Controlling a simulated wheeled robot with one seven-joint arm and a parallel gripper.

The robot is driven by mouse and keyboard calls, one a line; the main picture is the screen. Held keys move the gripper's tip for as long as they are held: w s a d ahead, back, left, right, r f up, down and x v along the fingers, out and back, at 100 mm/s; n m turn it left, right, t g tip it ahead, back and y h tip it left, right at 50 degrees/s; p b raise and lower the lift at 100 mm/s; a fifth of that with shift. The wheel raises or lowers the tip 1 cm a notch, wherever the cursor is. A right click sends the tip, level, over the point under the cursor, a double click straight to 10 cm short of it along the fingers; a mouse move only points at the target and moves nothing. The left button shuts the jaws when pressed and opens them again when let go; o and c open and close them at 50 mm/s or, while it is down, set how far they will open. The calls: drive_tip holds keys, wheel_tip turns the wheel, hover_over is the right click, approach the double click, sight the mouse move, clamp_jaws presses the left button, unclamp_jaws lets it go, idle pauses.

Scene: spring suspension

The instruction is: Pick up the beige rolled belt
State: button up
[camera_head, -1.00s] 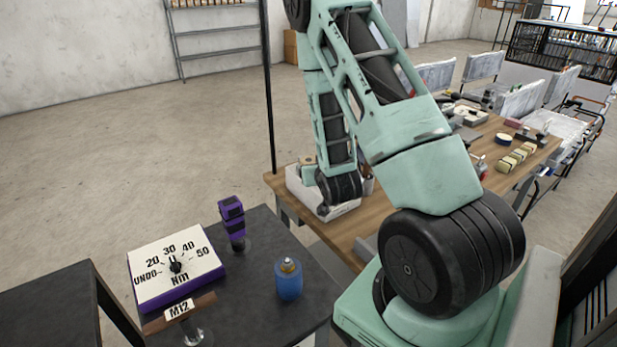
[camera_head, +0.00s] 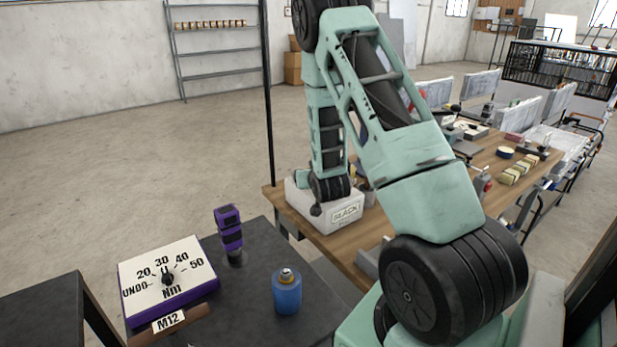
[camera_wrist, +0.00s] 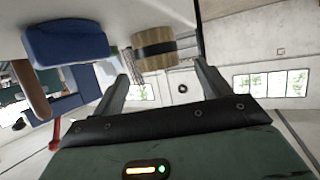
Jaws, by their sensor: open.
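In the wrist view, a beige, roll-like object with a dark band (camera_wrist: 155,47) lies just beyond the fingertips, roughly between them. It looks like the rolled belt. My gripper (camera_wrist: 161,70) is open, with one finger on each side of the picture's middle and nothing held. I cannot tell whether a finger touches the roll. In the head view, my arm reaches down to the white box (camera_head: 346,214) on the wooden table; my gripper's fingers and the roll cannot be made out there.
A blue object (camera_wrist: 66,43) sits left of the roll in the wrist view. The wooden table (camera_head: 375,233) holds several beige blocks (camera_head: 517,170) further right. A dark table in front carries a torque dial board (camera_head: 166,275), a purple tool (camera_head: 229,228) and a blue bottle (camera_head: 286,292).

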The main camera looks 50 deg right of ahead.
drive_tip(key=shift+p+x, duration=0.65)
drive_tip(key=shift+x, duration=1.65)
drive_tip(key=shift+f, duration=0.1)
drive_tip(key=c, duration=1.2)
drive_tip(key=shift+d, duration=0.1)
